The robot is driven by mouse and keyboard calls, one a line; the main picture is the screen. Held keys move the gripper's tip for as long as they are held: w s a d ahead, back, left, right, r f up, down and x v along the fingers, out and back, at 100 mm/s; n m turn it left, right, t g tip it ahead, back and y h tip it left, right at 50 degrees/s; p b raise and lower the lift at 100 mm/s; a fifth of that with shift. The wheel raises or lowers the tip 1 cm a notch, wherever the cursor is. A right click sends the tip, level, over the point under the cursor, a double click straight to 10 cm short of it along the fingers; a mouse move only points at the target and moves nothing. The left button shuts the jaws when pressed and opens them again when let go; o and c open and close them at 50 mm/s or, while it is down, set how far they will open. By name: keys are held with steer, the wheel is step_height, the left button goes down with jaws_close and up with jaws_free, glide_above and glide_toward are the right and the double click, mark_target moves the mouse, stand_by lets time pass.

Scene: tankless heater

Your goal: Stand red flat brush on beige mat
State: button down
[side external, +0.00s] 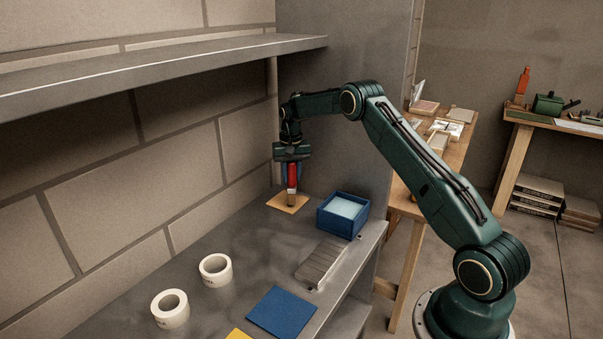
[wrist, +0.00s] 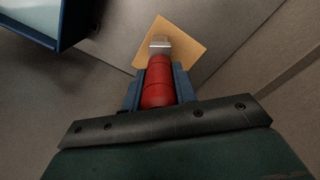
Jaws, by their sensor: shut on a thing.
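A red flat brush (side external: 292,176) is held upright in my gripper (side external: 291,172), bristle end down. My gripper is shut on its red handle, with a finger on each side. In the wrist view my gripper (wrist: 158,88) closes around the red brush (wrist: 158,82), and its metal ferrule (wrist: 160,45) points at the mat. The beige mat (side external: 277,204) lies flat on the grey bench; it also shows in the wrist view (wrist: 188,50). The brush's lower end is over the mat. I cannot tell whether it touches it.
A blue open box (side external: 343,215) stands right of the mat. A grey slatted piece (side external: 319,263), a blue mat (side external: 283,312), a yellow mat (side external: 238,335) and two white tape rolls (side external: 215,270) lie nearer. A shelf (side external: 150,72) overhangs at the left, and a wall panel stands behind.

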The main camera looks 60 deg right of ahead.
steer(key=shift+f, duration=0.65)
stand_by(0.8)
steer(key=c, duration=1)
jaws_free()
steer(key=shift+c, duration=0.2)
steer(key=shift+r, duration=0.1)
step_height(320, 180, up, 14)
steer(key=shift+f, duration=0.15)
